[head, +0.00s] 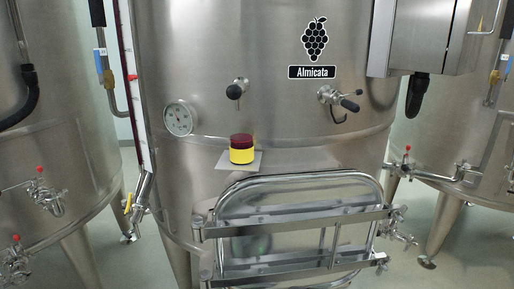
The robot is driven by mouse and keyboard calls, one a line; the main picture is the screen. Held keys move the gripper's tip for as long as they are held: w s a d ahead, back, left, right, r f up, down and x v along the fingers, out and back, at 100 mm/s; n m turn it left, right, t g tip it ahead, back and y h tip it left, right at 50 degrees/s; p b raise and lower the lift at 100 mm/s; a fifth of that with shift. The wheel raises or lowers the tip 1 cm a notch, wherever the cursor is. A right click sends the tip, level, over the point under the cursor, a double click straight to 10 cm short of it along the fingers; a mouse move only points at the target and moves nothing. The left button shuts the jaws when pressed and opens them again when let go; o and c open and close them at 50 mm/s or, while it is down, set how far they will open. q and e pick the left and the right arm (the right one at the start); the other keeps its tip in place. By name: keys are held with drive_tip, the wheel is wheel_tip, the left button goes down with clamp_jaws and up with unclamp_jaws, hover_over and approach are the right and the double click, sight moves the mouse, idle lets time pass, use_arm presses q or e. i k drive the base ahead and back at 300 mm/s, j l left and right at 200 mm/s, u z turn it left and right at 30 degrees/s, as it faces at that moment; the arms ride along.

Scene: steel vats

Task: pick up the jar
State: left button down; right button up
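The jar (242,154) is small, with a dark red upper part and a yellow lower part. It stands upright on a small flat light-grey plate (225,162) at the front of the middle steel vat, in the centre of the head view. The plate sits just above the vat's oval hatch. Neither of my grippers shows in the head view, and nothing touches the jar. Its front side is fully visible.
The middle vat (280,110) carries a round dial gauge (180,118), a black-knobbed tap (236,90) and a valve (340,101) above the jar. The hatch (300,205) with steel bars protrudes below. A steel box (420,35) is at upper right. Other vats stand either side.

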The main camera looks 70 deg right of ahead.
sight(241, 139)
drive_tip(key=k+z, duration=0.1)
drive_tip(key=z, duration=1.8)
